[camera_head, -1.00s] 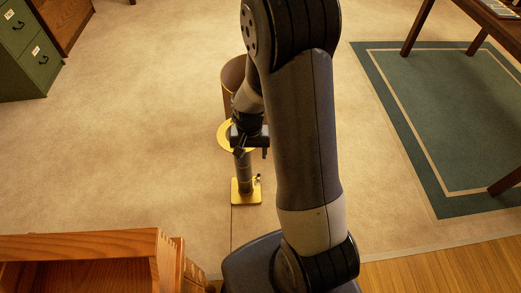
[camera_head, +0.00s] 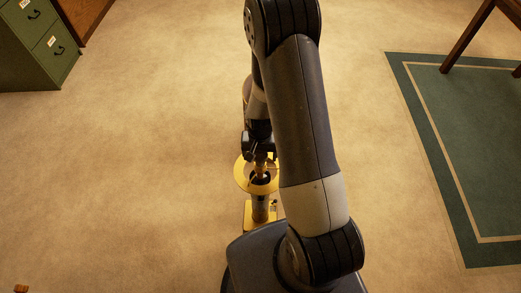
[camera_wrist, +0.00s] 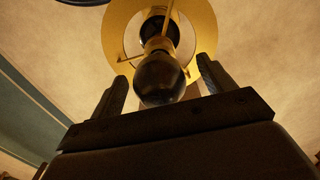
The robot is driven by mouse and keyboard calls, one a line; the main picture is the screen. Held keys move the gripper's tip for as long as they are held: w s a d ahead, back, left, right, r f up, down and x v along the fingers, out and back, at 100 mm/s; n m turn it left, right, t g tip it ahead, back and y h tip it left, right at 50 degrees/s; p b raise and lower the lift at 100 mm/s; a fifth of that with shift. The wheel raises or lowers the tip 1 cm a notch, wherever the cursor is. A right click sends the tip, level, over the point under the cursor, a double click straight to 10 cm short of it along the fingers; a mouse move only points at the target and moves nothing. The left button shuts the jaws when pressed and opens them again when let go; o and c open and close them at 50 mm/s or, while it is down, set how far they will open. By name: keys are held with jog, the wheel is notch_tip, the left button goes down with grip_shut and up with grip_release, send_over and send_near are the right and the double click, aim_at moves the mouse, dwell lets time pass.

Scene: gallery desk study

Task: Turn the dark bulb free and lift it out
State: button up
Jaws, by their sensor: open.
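The dark bulb (camera_wrist: 160,80) is a round, dark glass globe with a brass neck, large in the wrist view. The lamp's yellow ring (camera_wrist: 206,28) and its dark socket (camera_wrist: 163,26) show behind the bulb; I cannot tell whether the neck is still seated. My open gripper (camera_wrist: 162,70) has one finger on each side of the bulb, with visible gaps. In the head view my gripper (camera_head: 260,150) is over the lamp's yellow ring (camera_head: 240,177), and the lamp's square yellow base (camera_head: 250,215) shows below. The bulb is not clearly visible there.
Pale carpet (camera_head: 150,150) is clear left of the lamp. A green cabinet (camera_head: 38,45) stands at the far left, and a green rug (camera_head: 470,150) with a table leg (camera_head: 468,38) lies right. A brown cylinder behind the lamp (camera_head: 246,88) is mostly hidden by my arm.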

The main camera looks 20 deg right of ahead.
jog(key=shift+f, duration=0.8)
jog(key=c, duration=0.8)
jog(key=shift+f+n+b, duration=0.1)
jog(key=shift+n+b, duration=0.4)
jog(key=shift+n, duration=0.5)
jog(key=shift+c, duration=0.2)
jog(key=shift+n, duration=1.2)
jog(key=shift+b, duration=0.35)
jog(key=shift+n+b, duration=0.45)
jog(key=shift+n, duration=1.65)
